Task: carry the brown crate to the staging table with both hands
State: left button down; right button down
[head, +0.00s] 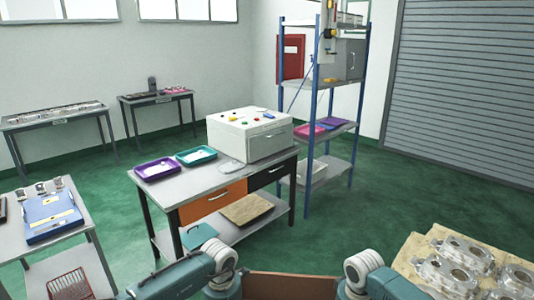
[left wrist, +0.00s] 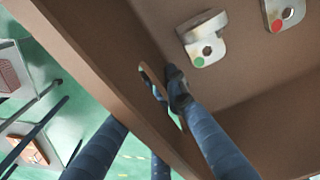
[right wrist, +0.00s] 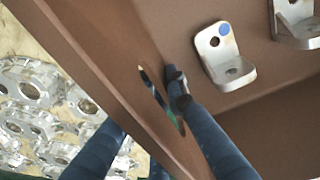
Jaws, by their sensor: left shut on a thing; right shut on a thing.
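The brown crate (head: 290,286) shows at the bottom edge of the head view, between my two arms. Most of it is cut off there. In the left wrist view my left gripper (left wrist: 160,100) is shut on the crate's wall (left wrist: 95,60) at a handle slot, one finger inside and one outside. In the right wrist view my right gripper (right wrist: 160,100) grips the opposite wall (right wrist: 90,60) the same way. Metal brackets lie inside: one with a green dot (left wrist: 203,42), one with a red dot (left wrist: 284,12), one with a blue dot (right wrist: 222,55). Which table is the staging table is not marked.
A workbench (head: 165,205) with a white box (head: 250,135) and trays stands ahead. A table (head: 75,240) with a blue tray (head: 52,215) is at left. Castings (head: 455,262) lie on a tan surface at right. A blue-posted shelf (head: 310,120) stands behind. Green floor is open at right centre.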

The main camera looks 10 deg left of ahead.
aim_at(189, 181)
jog(key=i+j+u, duration=0.3)
jog(key=j, duration=0.25)
jog(key=i+j+u, duration=0.3)
jog(key=i, duration=0.3)
jog(key=i+l+u, duration=0.4)
jog(key=i, duration=0.2)
jog(key=i+l+u, duration=0.4)
jog(key=i, duration=0.15)
jog(key=k+l+u, duration=0.1)
jog(key=l+u, duration=0.2)
jog(key=l, duration=0.5)
